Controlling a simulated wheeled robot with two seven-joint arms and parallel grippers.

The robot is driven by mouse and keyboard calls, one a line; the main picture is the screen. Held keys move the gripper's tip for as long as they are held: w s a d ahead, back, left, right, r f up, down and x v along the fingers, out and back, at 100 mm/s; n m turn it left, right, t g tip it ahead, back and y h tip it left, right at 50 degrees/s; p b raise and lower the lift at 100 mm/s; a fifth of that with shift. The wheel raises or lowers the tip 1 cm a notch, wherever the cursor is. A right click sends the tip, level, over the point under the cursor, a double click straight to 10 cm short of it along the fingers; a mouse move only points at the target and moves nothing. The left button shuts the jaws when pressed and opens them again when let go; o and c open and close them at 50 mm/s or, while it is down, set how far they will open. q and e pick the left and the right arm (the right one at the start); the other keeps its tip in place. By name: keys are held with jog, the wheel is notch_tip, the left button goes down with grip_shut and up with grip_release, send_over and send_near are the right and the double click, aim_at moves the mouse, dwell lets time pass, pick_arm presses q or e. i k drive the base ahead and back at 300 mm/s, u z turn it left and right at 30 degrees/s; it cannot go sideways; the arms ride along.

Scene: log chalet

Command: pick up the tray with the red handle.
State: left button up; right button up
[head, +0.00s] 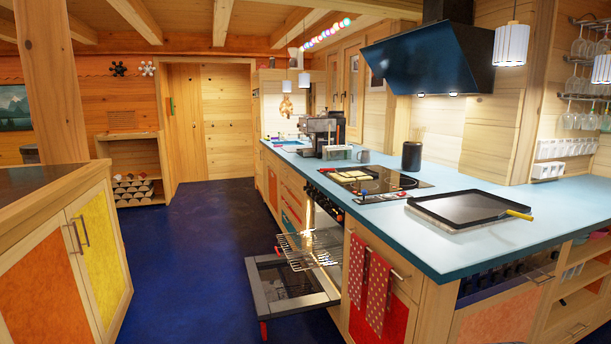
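A dark, shallow rectangular tray (457,208) lies flat on the near part of the blue countertop, on what looks like a pale board. A yellow handle-like piece (518,214) sticks out at its right end; I cannot tell whether it belongs to the tray. A smaller flat pan or board with pale food (352,176) sits on the black cooktop. Small red bits show at the cooktop's front edge, too small to make out. Neither of my grippers is in view.
The oven door (292,290) is folded down with a wire rack (305,250) pulled out, jutting into the aisle. Red dotted towels (368,285) hang on the counter front. A cabinet (75,250) stands left. The dark blue floor (205,240) between is clear.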

aim_at(344, 174)
jog(key=u, duration=0.65)
jog(key=i, duration=3.5)
jog(key=z, duration=2.8)
